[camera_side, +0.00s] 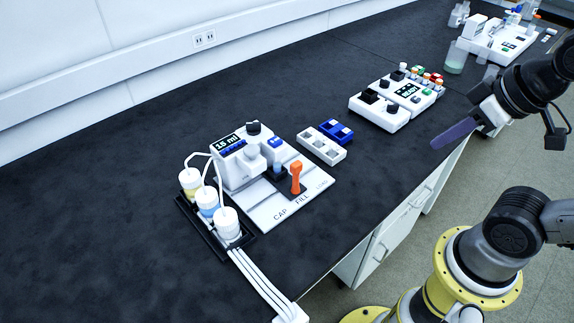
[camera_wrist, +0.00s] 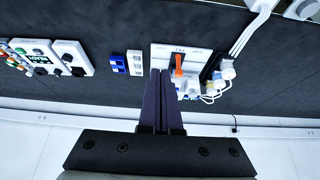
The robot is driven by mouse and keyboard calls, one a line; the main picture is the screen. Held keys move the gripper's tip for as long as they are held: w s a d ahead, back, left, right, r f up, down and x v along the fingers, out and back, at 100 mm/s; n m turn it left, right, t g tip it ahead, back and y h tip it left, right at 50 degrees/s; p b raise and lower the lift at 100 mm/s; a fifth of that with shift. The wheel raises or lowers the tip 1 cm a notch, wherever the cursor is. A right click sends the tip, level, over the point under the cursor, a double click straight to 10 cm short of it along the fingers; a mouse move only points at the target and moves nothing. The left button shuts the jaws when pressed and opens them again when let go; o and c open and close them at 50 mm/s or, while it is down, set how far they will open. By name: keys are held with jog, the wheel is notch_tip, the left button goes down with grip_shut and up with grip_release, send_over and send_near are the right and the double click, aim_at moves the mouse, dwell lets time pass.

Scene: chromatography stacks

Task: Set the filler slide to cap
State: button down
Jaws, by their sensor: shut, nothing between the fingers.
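The white filler (camera_side: 232,162) stands on the dark bench in the side view, with a display reading 15 ml. Its slide has an upright orange handle (camera_side: 296,177), which also shows in the wrist view (camera_wrist: 179,62). The front plate (camera_side: 268,212) is marked CAP, FILL and LOAD, and the handle stands in line with FILL. My gripper (camera_side: 436,145) is shut and empty, in the air near the bench's front edge, well to the right of the filler and apart from the handle. Its dark fingers (camera_wrist: 160,72) show together in the wrist view, beside the handle in the picture.
Capped bottles (camera_side: 208,202) with tubes stand in a black tray left of the filler. A white rack (camera_side: 321,146) and a blue rack (camera_side: 337,130) lie to its right. A second device (camera_side: 380,112) with knobs stands farther right. The bench in front of the racks is clear.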

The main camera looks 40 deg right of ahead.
jog(key=c, duration=1.2)
grip_release()
jog(key=shift+c, duration=0.2)
jog(key=o, duration=0.7)
jog(key=shift+m, duration=0.4)
jog(key=w+r, duration=0.4)
jog(key=shift+a+r, duration=0.15)
jog(key=shift+r, duration=0.15)
jog(key=g, duration=0.6)
send_over(296, 163)
notch_tip(296, 163, down, 13)
jog(key=shift+n, duration=0.4)
notch_tip(296, 163, down, 12)
jog(key=shift+f, duration=0.2)
